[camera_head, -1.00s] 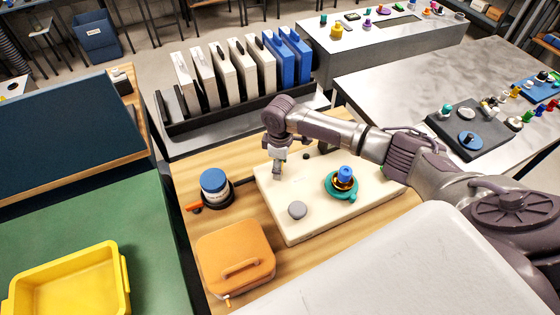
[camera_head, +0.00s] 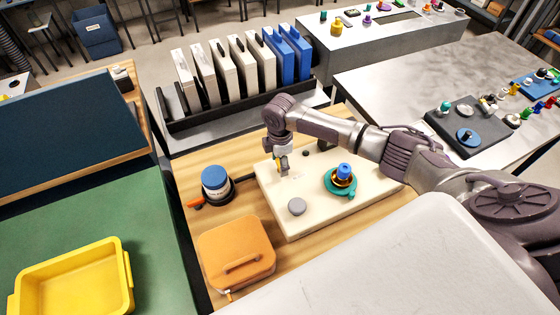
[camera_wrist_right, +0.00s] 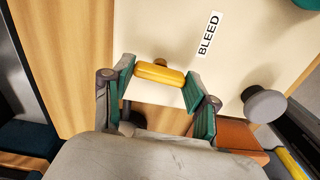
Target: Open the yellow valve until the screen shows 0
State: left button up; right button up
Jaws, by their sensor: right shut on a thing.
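The yellow valve (camera_wrist_right: 158,73) is a small rounded yellow handle on a cream board (camera_head: 275,207), next to a label reading "BLEED" (camera_wrist_right: 209,36). My right gripper (camera_wrist_right: 158,80) has a green-padded finger at each end of the handle and is shut on it. In the head view my right gripper (camera_head: 283,166) points down at the board's back left part and mostly hides the valve. No screen with a readable number shows in either view. My left gripper is not in view.
The board also carries a grey round knob (camera_head: 297,206) and a blue-topped fitting on a teal base (camera_head: 340,186). Beside it are a blue-lidded jar (camera_head: 215,181) and an orange case (camera_head: 236,254). A yellow bin (camera_head: 72,282) sits on the green surface at left.

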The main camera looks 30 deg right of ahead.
jog(key=shift+r, duration=0.1)
dwell(0.3)
jog(key=o, duration=1.2)
jog(key=shift+c, duration=0.2)
notch_tip(320, 180, up, 12)
